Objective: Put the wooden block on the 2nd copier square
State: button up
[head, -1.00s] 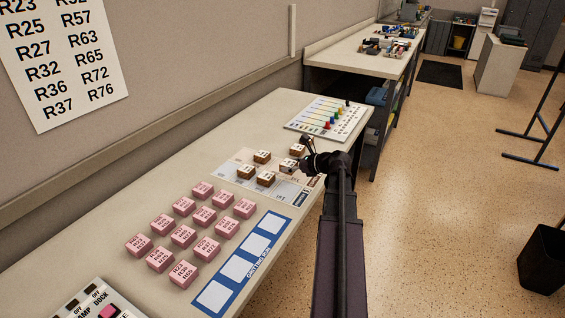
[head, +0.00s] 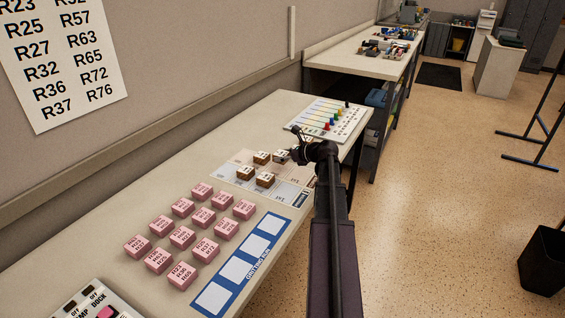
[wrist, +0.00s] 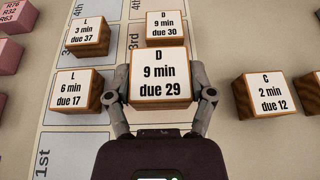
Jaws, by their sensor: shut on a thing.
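My gripper (wrist: 160,100) is shut on a wooden block with a white top reading "D 9 min due 29" (wrist: 160,78). That block also shows in the head view (head: 282,155), beside my gripper (head: 297,152). It hangs over the right column of a marked mat (wrist: 75,145) and hides part of it. Labels "1st", "3rd" and "4th" show on the mat; no "2nd" label or copier name is readable. Blocks "L 6 min due 17" (wrist: 77,91) and "L 3 min due 37" (wrist: 87,34) stand in the left column; "D 9 min due 30" (wrist: 167,28) stands beyond the held block.
A block "C 2 min due 12" (wrist: 265,94) stands right of my gripper. Pink blocks (head: 203,216) and a blue-bordered strip (head: 240,268) lie nearer on the table. A board with coloured pegs (head: 328,117) lies at the far end. The wall runs along the left.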

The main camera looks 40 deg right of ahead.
aim_at(282, 167)
jog(key=shift+w+d+f, duration=0.1)
jog(key=shift+w+d, duration=0.1)
jog(key=shift+w, duration=0.25)
notch_tip(282, 167, down, 4)
jog(key=b, duration=0.3)
jog(key=shift+r+b, duration=0.25)
jog(key=shift+b, duration=0.05)
jog(key=shift+f, duration=0.15)
jog(key=o, duration=1.1)
jog(key=shift+r, duration=0.2)
jog(key=shift+s+r, duration=0.1)
jog(key=p+v, duration=0.4)
jog(key=v, duration=0.6)
jog(key=shift+s+d+r, duration=0.15)
jog(key=shift+s, duration=0.1)
jog(key=shift+s+d+r+p, duration=0.1)
jog(key=shift+s+d+p, duration=0.15)
jog(key=shift+s, duration=0.25)
